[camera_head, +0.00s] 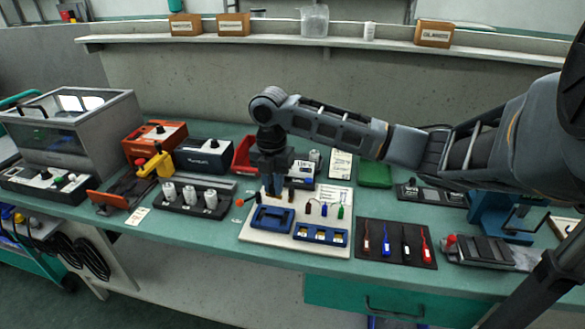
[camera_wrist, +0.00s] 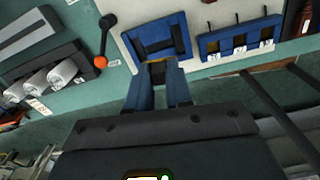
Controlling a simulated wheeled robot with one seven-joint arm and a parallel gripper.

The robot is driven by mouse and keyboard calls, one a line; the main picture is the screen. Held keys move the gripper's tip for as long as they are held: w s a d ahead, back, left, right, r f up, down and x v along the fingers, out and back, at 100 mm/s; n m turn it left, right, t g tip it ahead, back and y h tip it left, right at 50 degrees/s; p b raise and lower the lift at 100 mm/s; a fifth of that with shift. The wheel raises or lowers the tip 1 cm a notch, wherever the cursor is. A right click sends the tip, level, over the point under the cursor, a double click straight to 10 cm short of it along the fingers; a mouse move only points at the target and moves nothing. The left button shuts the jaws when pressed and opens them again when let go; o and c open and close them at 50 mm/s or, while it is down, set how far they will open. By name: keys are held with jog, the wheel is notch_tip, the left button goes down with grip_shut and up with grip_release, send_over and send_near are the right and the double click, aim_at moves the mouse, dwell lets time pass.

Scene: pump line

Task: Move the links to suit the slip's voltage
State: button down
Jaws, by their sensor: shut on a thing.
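A pale board (camera_head: 250,228) on the green bench carries a blue square frame (camera_head: 272,219) and a blue holder with three labelled slots (camera_head: 320,235). Both show in the wrist view, the frame (camera_wrist: 160,28) ahead of my fingertips and the holder (camera_wrist: 240,38) to its right. My gripper (camera_head: 272,192) points down above the board, behind the frame. In the wrist view its fingers (camera_wrist: 158,70) are close together around a small, dark brownish piece, too unclear to identify surely as a link. A printed white slip (camera_head: 340,164) stands behind the board; its writing is unreadable.
Several coloured-handled tools lie on a dark mat (camera_head: 395,243) at right. A lever with an orange knob (camera_wrist: 100,62) is left of the board. A rack with white cylinders (camera_head: 190,200) stands farther left. A blue press (camera_head: 500,215) stands at right.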

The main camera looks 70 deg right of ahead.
aim_at(272, 194)
jog(key=shift+w+a+f+n, duration=0.2)
jog(key=shift+a+n, duration=0.1)
jog(key=shift+n, duration=0.5)
jog(key=shift+f+b, duration=1.85)
jog(key=shift+f, duration=0.85)
jog(key=shift+f+b, duration=0.4)
jog(key=shift+f, duration=0.6)
dwell(0.4)
jog(key=c, duration=0.8)
grip_release()
jog(key=shift+r, duration=0.15)
jog(key=shift+r+p, duration=2.9)
jog(key=shift+r, duration=0.8)
